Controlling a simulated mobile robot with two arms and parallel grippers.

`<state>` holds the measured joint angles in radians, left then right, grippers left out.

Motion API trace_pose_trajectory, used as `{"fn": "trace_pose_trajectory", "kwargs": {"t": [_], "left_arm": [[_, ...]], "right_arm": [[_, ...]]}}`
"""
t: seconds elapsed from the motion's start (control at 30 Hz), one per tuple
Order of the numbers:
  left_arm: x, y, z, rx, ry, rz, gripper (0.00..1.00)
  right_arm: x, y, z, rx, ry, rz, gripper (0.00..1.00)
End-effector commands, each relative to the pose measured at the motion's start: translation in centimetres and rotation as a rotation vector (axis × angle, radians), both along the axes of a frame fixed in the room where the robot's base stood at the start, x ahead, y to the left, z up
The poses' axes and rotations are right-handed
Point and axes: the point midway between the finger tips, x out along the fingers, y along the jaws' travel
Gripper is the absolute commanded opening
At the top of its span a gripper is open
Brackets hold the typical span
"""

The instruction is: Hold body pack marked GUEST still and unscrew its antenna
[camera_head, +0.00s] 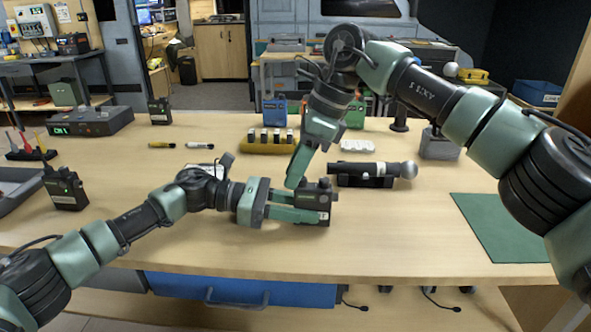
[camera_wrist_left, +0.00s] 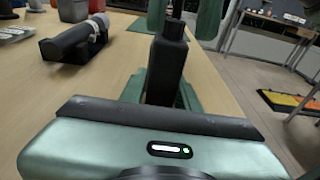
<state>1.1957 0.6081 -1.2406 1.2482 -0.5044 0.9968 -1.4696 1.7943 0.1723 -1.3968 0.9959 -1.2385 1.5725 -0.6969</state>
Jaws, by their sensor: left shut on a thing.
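A dark body pack (camera_head: 325,192) is at the middle of the table, between the fingers of my left gripper (camera_head: 325,207). My left gripper is shut on it from the left. A pale label shows on the pack, too small to read. In the left wrist view the pack (camera_wrist_left: 168,70) has a narrow dark antenna stub (camera_wrist_left: 175,10) at its far end.
Other body packs stand at the left (camera_head: 65,188) and back left (camera_head: 160,111). A microphone in a dark cradle (camera_head: 365,180) lies behind right of the pack. A yellow charger (camera_head: 268,147) is behind my grippers. A green mat (camera_head: 500,225) lies bare at right.

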Motion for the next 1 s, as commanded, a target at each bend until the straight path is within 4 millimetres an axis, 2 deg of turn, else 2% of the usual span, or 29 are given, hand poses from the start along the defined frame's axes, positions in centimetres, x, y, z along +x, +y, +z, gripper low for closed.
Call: {"fn": "trace_pose_trajectory", "kwargs": {"t": [0.1, 0.4, 0.73, 1.0], "left_arm": [[-0.05, -0.02, -0.13, 0.002, 0.001, -0.002, 0.0], [-0.05, -0.02, -0.14, 0.002, 0.001, -0.002, 0.0], [-0.05, -0.02, -0.16, 0.002, 0.001, -0.002, 0.0], [-0.05, -0.02, -0.16, 0.002, 0.001, -0.002, 0.0]], "right_arm": [[0.08, 0.0, 0.0, -0.001, -0.001, -0.066, 0.24], [0.13, 0.03, 0.02, 0.0, 0.0, -0.094, 0.24], [0.51, 0.02, 0.02, 0.0, 0.002, -0.405, 0.24], [0.57, 0.02, 0.01, 0.001, 0.003, -0.421, 0.24]]}}
